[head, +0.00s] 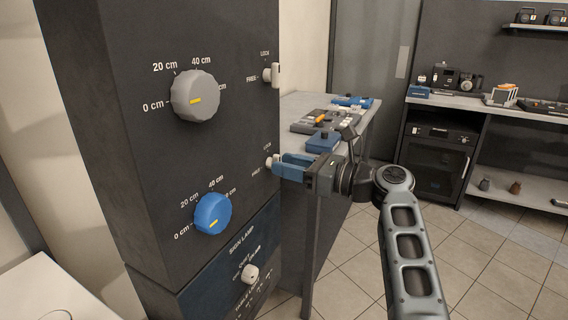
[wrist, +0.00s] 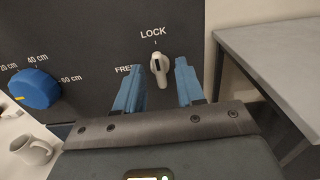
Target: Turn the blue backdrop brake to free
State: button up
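The blue backdrop brake is a small white lever (wrist: 160,68) on the dark panel, to the right of the blue dial (head: 213,214). In the wrist view it stands close to upright, near the LOCK mark above it; the FREE mark is to its left. In the head view the brake (head: 269,163) is partly hidden by my fingers. My gripper (head: 281,168) is open, with its blue fingers on either side of the lever. Gaps show between the lever and both fingers in the wrist view. The blue dial also shows in the wrist view (wrist: 35,88).
A grey dial (head: 195,97) with another white lever (head: 272,75) sits higher on the panel. A SIGN LAMP knob (head: 250,273) is below. A table (head: 362,121) with equipment stands behind my gripper. A mug (wrist: 32,150) is at lower left in the wrist view.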

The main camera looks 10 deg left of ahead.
jog(key=shift+x, duration=0.8)
jog(key=shift+c, duration=0.4)
grip_shut()
